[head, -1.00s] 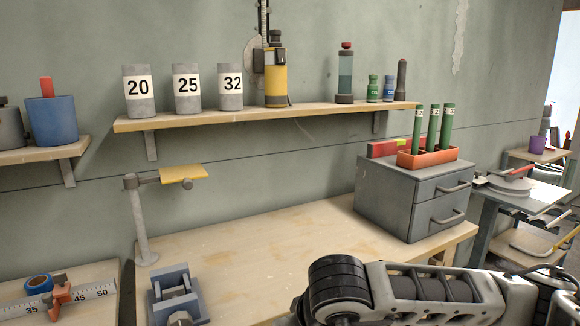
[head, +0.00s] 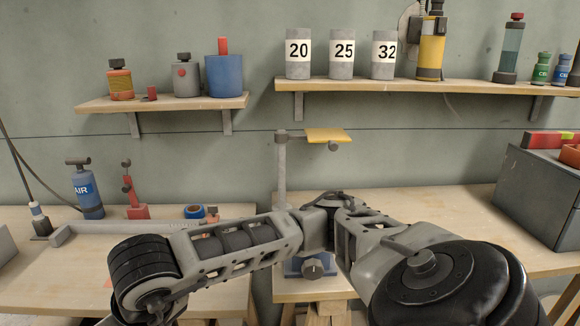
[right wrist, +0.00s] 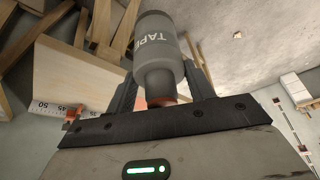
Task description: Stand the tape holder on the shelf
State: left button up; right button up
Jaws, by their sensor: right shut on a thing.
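In the right wrist view my right gripper (right wrist: 158,78) is shut on the tape holder (right wrist: 160,45), a grey cylinder with "TAPE" lettering and a narrower neck. An orange-red part shows by the gripper's base. In the head view my right arm crosses the lower middle; its fingers and the tape holder cannot be made out there. A left wall shelf (head: 165,103) and a longer right wall shelf (head: 430,86) are above the bench. My left gripper is not in view.
The left shelf bears an orange-yellow canister (head: 120,80), a small red piece (head: 149,93), a grey bottle (head: 187,77) and a blue pot (head: 224,76). A post with a yellow plate (head: 328,135) rises from the bench.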

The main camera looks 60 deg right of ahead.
aim_at(466, 82)
jog(key=u, duration=0.95)
jog(key=k, duration=2.7)
jog(key=z, duration=1.2)
